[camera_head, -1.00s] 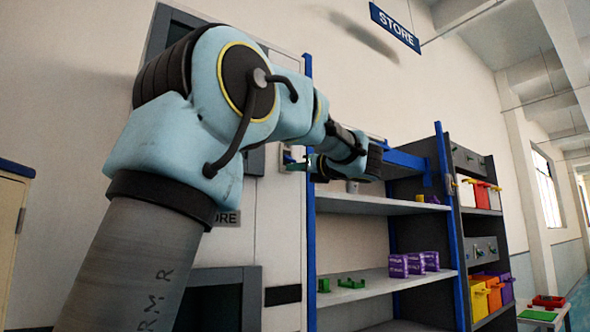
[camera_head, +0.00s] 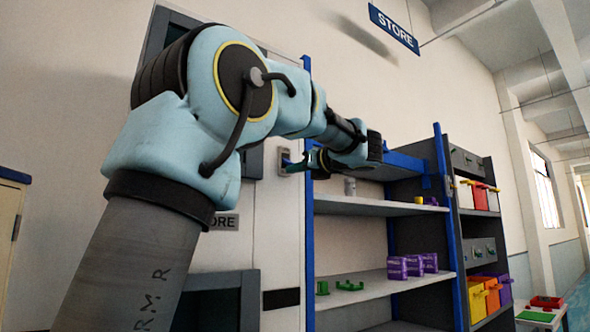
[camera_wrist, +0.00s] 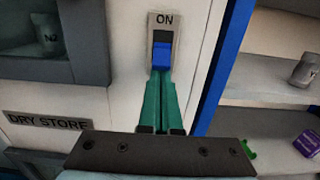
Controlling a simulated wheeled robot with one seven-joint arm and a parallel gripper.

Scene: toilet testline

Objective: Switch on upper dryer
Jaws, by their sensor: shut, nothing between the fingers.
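A wall switch (camera_wrist: 163,45) with a grey plate marked ON and a blue rocker (camera_wrist: 163,64) is mounted on the white cabinet front. The dark upper part of the switch is bare and the blue part sits low in the opening. My gripper (camera_wrist: 162,76) is shut and empty, its green fingers side by side, with the tips at the lower edge of the blue rocker. I cannot tell whether they press on it. In the head view the switch (camera_head: 284,160) shows just left of my gripper (camera_head: 303,166). The upper dryer (camera_wrist: 42,40) has a dark window left of the switch.
A blue shelf post (camera_wrist: 222,62) stands close to the right of the switch. Shelves (camera_head: 372,207) with a can (camera_head: 350,187) and purple boxes (camera_head: 405,266) lie beyond it. A DRY STORE sign (camera_wrist: 48,122) is at lower left.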

